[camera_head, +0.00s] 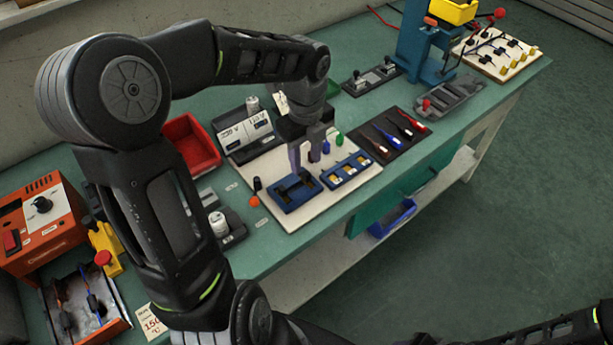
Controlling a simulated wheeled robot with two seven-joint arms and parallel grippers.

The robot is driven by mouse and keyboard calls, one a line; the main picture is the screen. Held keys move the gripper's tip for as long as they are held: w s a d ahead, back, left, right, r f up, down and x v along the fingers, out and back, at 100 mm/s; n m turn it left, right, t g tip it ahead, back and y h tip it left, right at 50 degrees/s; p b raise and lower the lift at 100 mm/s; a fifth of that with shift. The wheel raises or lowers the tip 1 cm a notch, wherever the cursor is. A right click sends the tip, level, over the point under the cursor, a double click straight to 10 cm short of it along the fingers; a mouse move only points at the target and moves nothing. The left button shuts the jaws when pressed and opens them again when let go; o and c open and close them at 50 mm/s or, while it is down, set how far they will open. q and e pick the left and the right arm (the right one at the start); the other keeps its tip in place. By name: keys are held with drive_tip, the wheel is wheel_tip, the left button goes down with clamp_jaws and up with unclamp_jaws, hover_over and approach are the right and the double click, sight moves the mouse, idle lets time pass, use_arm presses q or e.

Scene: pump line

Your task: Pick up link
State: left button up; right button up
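My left gripper (305,157) points down over the white board (285,222) in the middle of the bench. Its two grey fingers look apart, and I see nothing held between them. A dark blue fixture (294,191) sits on the board just below and left of the fingertips. A second blue holder (347,172) with small yellowish pieces lies to their right. I cannot tell which small part is the link; the gripper hides part of the board. My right gripper is out of view.
A dark mat with screwdrivers (393,137) lies to the right, with a blue press (427,55) beyond. An orange power unit (40,225) stands at left.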

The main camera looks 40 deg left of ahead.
sight(307, 172)
use_arm(q)
wheel_tip(307, 172, down, 5)
drive_tip(key=shift+d+r, duration=0.1)
drive_tip(key=shift+r, duration=0.1)
drive_tip(key=shift+c, duration=0.4)
clamp_jaws()
idle(0.3)
